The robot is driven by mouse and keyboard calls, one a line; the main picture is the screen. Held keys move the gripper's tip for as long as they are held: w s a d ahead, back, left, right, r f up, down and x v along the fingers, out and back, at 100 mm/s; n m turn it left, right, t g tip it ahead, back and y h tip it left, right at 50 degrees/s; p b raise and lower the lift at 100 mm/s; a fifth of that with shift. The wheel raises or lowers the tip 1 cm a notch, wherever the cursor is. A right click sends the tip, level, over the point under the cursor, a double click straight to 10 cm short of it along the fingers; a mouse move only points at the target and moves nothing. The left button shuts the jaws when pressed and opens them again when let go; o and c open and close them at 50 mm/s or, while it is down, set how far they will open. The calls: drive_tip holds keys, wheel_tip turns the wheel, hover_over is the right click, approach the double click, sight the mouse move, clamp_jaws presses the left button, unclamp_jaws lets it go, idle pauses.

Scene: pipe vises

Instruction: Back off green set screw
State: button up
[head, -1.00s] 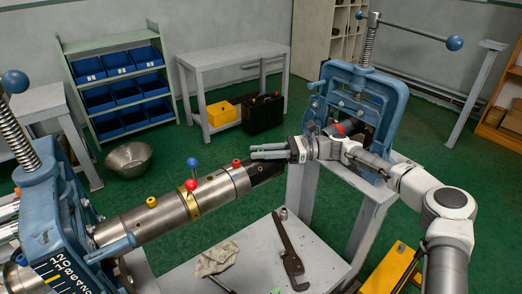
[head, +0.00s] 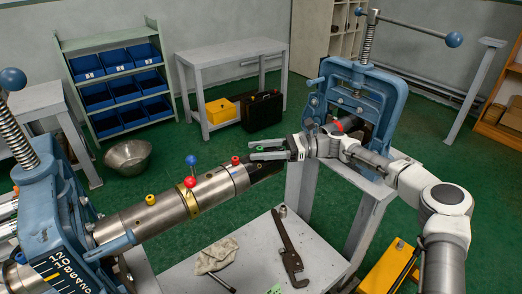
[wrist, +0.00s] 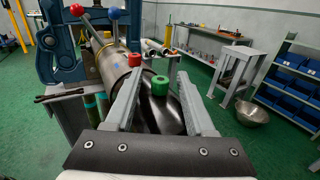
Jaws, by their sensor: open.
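The green set screw (wrist: 160,86) stands on the dark end piece (wrist: 161,115) of the steel pipe in the wrist view. My gripper (wrist: 160,75) is open, with one finger on each side of the green screw and a visible gap on both sides. In the head view my gripper (head: 254,151) is at the pipe's right end, its fingers pointing left. The pipe (head: 153,215) also carries a red screw (head: 235,160), a yellow screw (head: 150,199) and a collar (head: 194,201) with red and blue knobs. The fingers largely hide the green screw in the head view.
A blue vise (head: 68,215) grips the pipe at the left. Another blue vise (head: 392,95) stands behind my arm. A low grey table (head: 258,262) below holds a pipe wrench (head: 288,252) and a rag (head: 217,255). Green floor lies open behind the pipe.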

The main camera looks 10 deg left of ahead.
drive_tip(key=v, duration=1.7)
drive_tip(key=shift+d, duration=0.15)
drive_tip(key=shift+w+r, duration=0.1)
